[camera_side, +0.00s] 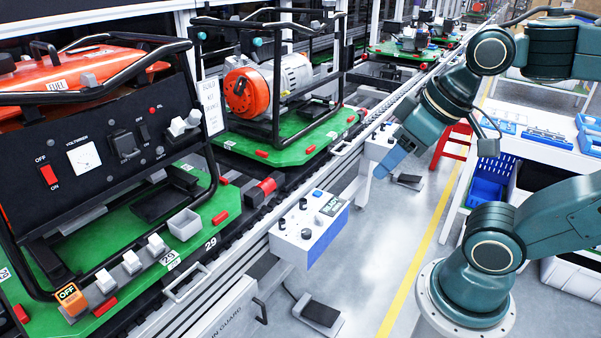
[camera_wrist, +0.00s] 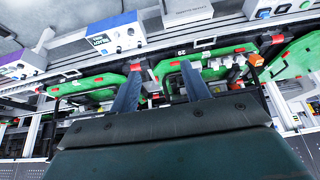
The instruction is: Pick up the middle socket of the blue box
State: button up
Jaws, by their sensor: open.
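The pieces are too small to tell which is the middle socket. My gripper (camera_side: 384,172) hangs over the aisle between conveyor and table, apart from these boxes, its fingers pointing down and left. In the wrist view my gripper (camera_wrist: 160,70) has two blue fingers spread with nothing held between them. No blue box of sockets can be made out there.
The conveyor runs along the left with green pallets (camera_side: 285,150) carrying orange generators (camera_side: 240,92). A control box (camera_side: 310,228) stands out from its edge. A red stool (camera_side: 453,140) stands before the table. The aisle floor (camera_side: 370,270) is mostly free.

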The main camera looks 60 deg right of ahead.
jog(key=w+d+f+n+g+y, duration=0.1)
jog(key=w+d+f+n, duration=0.25)
jog(key=w, duration=0.75)
jog(key=w+d+f+n+g, duration=0.2)
jog(key=w+d+n, duration=0.15)
jog(key=w, duration=0.75)
jog(key=w+d+f+n+y, duration=0.1)
jog(key=w+d+f+n, duration=0.2)
jog(key=f, duration=0.8)
jog(key=w+d+f+n+g+y, duration=0.1)
jog(key=w+d+f+n, duration=0.2)
jog(key=w+d+f, duration=0.3)
notch_tip(320, 180, down, 5)
jog(key=shift+w+d+f+n, duration=0.1)
jog(key=shift+w+d+n, duration=0.25)
jog(key=shift+w, duration=0.4)
jog(key=shift+f, duration=0.1)
send_over(282, 224)
jog(key=d, duration=0.2)
jog(key=shift+w+f, duration=0.1)
jog(key=shift+f, duration=3.9)
